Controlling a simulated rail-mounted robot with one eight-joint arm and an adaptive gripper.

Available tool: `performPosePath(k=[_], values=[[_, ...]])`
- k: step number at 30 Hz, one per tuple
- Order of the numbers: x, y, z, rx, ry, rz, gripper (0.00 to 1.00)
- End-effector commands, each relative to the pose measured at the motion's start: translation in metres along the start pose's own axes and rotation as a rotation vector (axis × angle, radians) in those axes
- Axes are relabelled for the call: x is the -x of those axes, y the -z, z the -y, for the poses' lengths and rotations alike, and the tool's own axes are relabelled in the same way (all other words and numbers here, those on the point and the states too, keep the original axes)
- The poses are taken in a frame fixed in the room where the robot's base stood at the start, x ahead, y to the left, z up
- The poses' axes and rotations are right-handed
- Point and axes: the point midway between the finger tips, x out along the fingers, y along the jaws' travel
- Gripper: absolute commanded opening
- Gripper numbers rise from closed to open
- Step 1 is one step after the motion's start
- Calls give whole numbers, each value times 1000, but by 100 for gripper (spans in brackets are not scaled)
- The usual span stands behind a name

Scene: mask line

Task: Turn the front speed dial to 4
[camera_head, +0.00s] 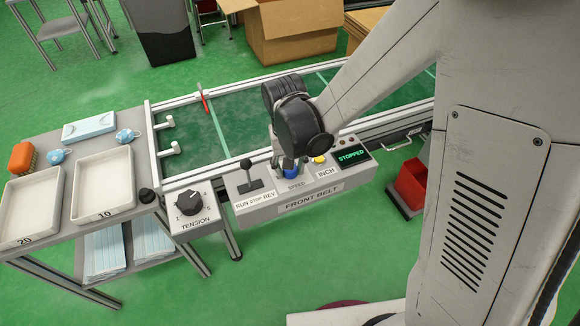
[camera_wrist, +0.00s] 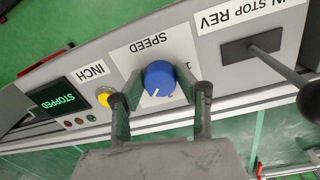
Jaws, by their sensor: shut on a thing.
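The front speed dial is a round blue knob (camera_wrist: 160,74) on a white plate marked SPEED. In the head view it (camera_head: 291,173) is partly covered by my gripper (camera_head: 289,163). In the wrist view my gripper (camera_wrist: 160,86) has one finger on each side of the knob and is shut on it. A white pointer line on the knob points toward the lower left of the wrist picture. Part of the scale shows beside the knob, but most numbers are hidden by the fingers or too small to read.
The FRONT BELT panel (camera_head: 312,205) also carries a RUN STOP REV lever (camera_head: 249,176), close beside my gripper, a yellow INCH button (camera_head: 319,160) and a display (camera_head: 351,154) reading STOPPED. A black TENSION dial (camera_head: 189,203) stands left. The conveyor lies behind.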

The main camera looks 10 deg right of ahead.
Motion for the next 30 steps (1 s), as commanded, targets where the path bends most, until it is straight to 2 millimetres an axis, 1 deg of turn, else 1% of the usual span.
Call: performPosePath(k=[1, 4, 5, 13, 17, 20, 23, 30], values=[[0, 0, 0, 0, 0, 0, 36], [0, 0, 0, 1, 0, 0, 50], [0, 0, 0, 1, 0, 0, 51], [1, 0, 0, 1, 0, 0, 51], [9, 0, 0, 1, 0, 0, 51], [20, 0, 0, 1, 0, 0, 51], [36, 0, 0, 1, 0, 0, 51], [78, 0, 0, 1, 0, 0, 51]])
